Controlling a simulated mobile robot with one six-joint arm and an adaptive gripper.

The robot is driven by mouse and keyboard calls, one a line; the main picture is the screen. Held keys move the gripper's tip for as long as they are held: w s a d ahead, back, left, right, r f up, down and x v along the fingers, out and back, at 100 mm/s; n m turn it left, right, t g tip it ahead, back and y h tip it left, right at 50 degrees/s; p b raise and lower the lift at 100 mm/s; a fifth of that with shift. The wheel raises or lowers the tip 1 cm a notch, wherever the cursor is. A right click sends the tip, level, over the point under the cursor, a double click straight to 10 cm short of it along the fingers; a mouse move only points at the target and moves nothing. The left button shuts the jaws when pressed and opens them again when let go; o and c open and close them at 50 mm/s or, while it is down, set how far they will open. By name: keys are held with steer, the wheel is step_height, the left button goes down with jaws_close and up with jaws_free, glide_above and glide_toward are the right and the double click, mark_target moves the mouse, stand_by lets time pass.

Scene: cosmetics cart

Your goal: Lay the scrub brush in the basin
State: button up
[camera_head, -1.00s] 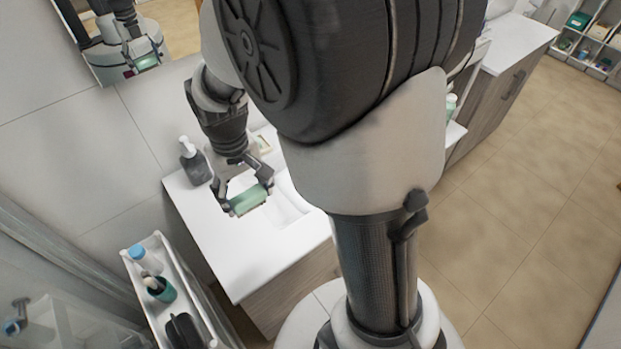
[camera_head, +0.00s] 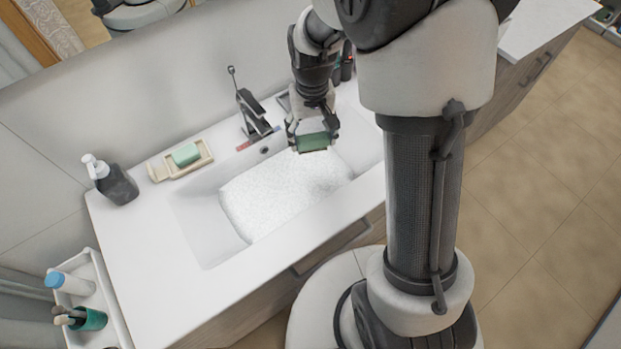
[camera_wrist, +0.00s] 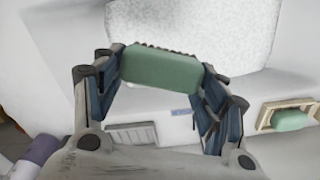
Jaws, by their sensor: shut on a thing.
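My gripper (camera_head: 312,143) is shut on the green scrub brush (camera_head: 314,142). In the wrist view the brush (camera_wrist: 161,69) lies crosswise between the two fingers (camera_wrist: 160,78), with dark bristles along its far edge. The white basin (camera_head: 205,240) is sunk in the counter and holds white foam or foamy water (camera_head: 282,190). In the head view my gripper and the brush appear over the basin's back right part. The foam also shows beyond the brush in the wrist view (camera_wrist: 215,30). The exact height of the brush above the basin is hard to tell.
A dark faucet (camera_head: 252,112) stands behind the basin. A soap dish (camera_head: 203,160) with a green soap bar (camera_head: 186,154) and a pump bottle (camera_head: 112,182) are on the counter's left. A white cart (camera_head: 97,268) stands at the lower left. The counter's left front is clear.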

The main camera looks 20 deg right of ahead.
mark_target(311, 184)
step_height(311, 184, down, 20)
steer(key=b, duration=0.5)
steer(key=shift+r+b, duration=0.1)
steer(key=shift+b, duration=0.3)
steer(key=shift+f, duration=0.25)
steer(key=o, duration=1.1)
steer(key=shift+c, duration=0.2)
steer(key=shift+r, duration=0.1)
